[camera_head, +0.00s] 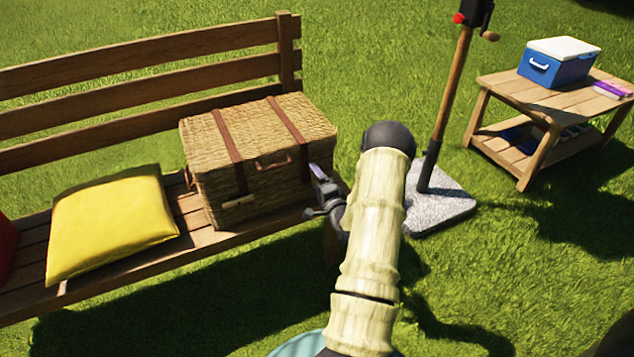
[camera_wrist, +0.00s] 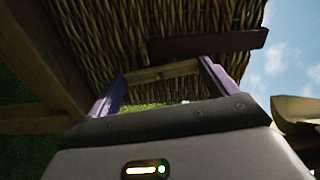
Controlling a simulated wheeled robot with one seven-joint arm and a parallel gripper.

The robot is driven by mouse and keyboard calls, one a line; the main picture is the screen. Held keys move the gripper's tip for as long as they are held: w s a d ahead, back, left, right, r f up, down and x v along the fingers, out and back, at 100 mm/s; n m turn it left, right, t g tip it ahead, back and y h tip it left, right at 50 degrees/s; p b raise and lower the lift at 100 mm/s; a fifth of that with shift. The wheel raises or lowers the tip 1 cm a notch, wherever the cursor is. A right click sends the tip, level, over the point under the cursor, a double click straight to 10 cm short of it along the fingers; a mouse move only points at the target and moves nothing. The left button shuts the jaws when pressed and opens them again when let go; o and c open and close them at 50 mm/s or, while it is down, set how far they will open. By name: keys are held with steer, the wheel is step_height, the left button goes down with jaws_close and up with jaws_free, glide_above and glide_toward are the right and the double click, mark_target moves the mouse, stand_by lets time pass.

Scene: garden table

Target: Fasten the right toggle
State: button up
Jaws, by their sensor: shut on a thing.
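A closed wicker hamper (camera_head: 215,165) with two brown leather straps stands on the wooden bench. The left toggle (camera_head: 238,201), a pale wooden peg, lies across the lower front by the left strap. My gripper (camera_head: 312,188) is at the right part of the hamper's front, and in the head view it hides the right toggle. In the wrist view, my gripper (camera_wrist: 160,82) is shut on the right toggle (camera_wrist: 160,72), a pale wooden bar held between the purple fingers. The dark end of the right strap (camera_wrist: 210,43) is close to it. Whether the toggle passes through a loop cannot be told.
A yellow cushion (camera_head: 110,222) lies on the bench (camera_head: 150,262), left of the hamper. A post on a stone base (camera_head: 440,200) stands just right of my arm. A side table (camera_head: 500,90) with a blue cooler (camera_head: 556,68) is farther right. Grass lies in front.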

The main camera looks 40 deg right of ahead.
steer(key=n, duration=0.6)
steer(key=shift+f+n, duration=0.1)
steer(key=shift+n, duration=0.2)
steer(key=n, duration=0.5)
steer(key=shift+n, duration=0.3)
steer(key=o, duration=0.8)
steer(key=shift+s, duration=0.15)
steer(key=p+v, duration=0.3)
steer(key=v, duration=1.4)
steer(key=shift+s, duration=0.1)
